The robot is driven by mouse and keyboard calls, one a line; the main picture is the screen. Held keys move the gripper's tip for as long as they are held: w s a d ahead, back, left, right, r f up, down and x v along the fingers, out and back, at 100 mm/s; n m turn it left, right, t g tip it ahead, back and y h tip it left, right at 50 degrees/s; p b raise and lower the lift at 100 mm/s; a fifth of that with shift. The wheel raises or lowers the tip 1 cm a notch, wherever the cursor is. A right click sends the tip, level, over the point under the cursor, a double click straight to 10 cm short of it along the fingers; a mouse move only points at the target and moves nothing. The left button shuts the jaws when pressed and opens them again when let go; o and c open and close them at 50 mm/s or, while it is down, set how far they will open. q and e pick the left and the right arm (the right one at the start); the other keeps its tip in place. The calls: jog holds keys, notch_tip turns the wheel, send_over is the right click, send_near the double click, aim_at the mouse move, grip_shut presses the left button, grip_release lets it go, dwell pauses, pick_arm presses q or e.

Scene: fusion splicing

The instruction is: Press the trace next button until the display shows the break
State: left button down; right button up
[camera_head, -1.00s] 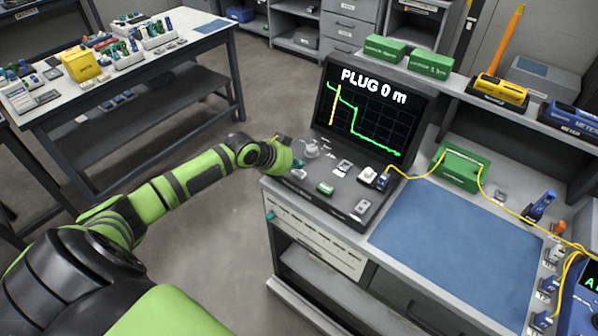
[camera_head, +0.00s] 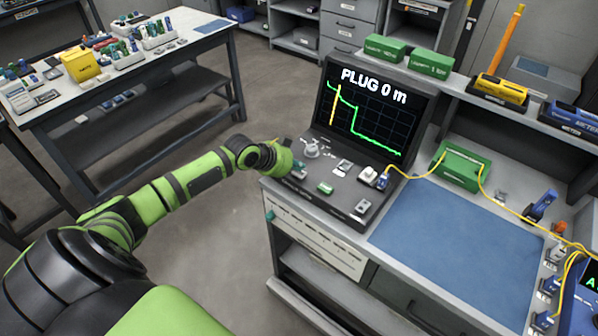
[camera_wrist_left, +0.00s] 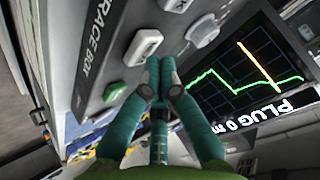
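The trace box (camera_head: 340,214) is a dark console on the workbench. Its raised display (camera_head: 367,110) reads "PLUG 0 m", with a green trace and a yellow cursor at the left; the display also shows in the left wrist view (camera_wrist_left: 245,75). On its panel are a green button (camera_head: 325,188), a pale button (camera_head: 344,165) and a grey knob (camera_head: 312,149). The left wrist view shows the green button (camera_wrist_left: 115,91) and a white button (camera_wrist_left: 143,46). My left gripper (camera_wrist_left: 160,82) is shut and empty, its tips over the panel; contact cannot be told. My right gripper is out of view.
A yellow cable (camera_head: 425,174) runs from a blue plug (camera_head: 382,181) on the box to a green case (camera_head: 461,168). A blue mat (camera_head: 455,245) lies clear to the right. Green boxes (camera_head: 384,48) and meters stand on the shelf behind.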

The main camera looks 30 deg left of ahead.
aim_at(297, 174)
pick_arm(q)
jog(key=shift+f+b, duration=0.3)
jog(key=shift+f, duration=0.2)
dwell(0.4)
dwell(0.3)
jog(key=shift+r+p, duration=0.9)
notch_tip(297, 174, up, 5)
jog(key=p, duration=0.5)
jog(key=shift+r, duration=0.1)
dwell(0.4)
